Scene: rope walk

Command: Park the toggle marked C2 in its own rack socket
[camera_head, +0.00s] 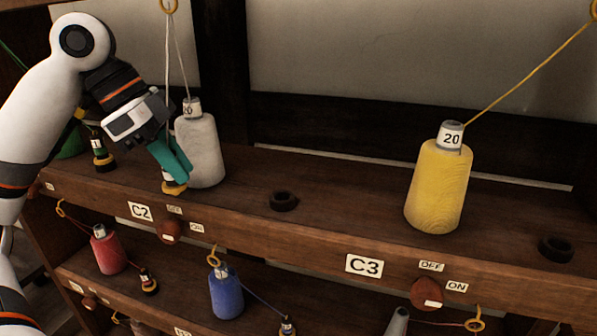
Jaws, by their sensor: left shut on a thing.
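My left gripper (172,165), with teal fingers, is shut on a small toggle (174,188) just in front of the white cone. Only the toggle's yellow lower end shows; the fingers hide the rest, and I cannot read its mark. A pale thread runs from the hanging ring down towards the gripper. The C2 label (140,211) is on the shelf's front edge below the gripper. An empty dark ring socket (283,200) sits on the shelf, right of the white cone. My right gripper is not in view.
The white cone (203,155) stands close behind the fingers. A yellow cone (438,190) stands right, with another socket (556,249) beyond it. A black toggle (103,156) stands left. The C2 knob (170,231) is on the shelf edge. The shelf between the cones is mostly clear.

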